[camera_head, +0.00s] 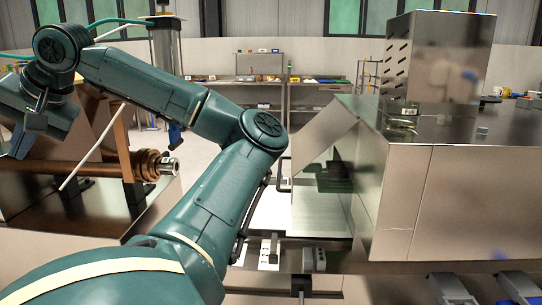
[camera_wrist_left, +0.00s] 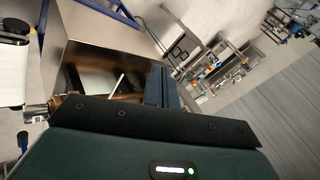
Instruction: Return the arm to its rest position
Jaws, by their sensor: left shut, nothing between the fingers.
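My left arm comes up from the bottom of the head view, bends at the elbow and reaches back to the left. Its gripper (camera_head: 20,145) hangs at the left edge of the head view, beside the machine with the copper-coloured roller. The dark blue fingers are shut and empty; they also show in the left wrist view (camera_wrist_left: 165,88), in front of the machine's metal box. My right gripper is in neither view.
The roller (camera_head: 85,170) ends in a metal hub close to my left arm. A large steel machine (camera_head: 410,190) with an open side stands right of my elbow. Shelves (camera_head: 263,92) stand at the back wall. Open floor lies between the machines and the shelves.

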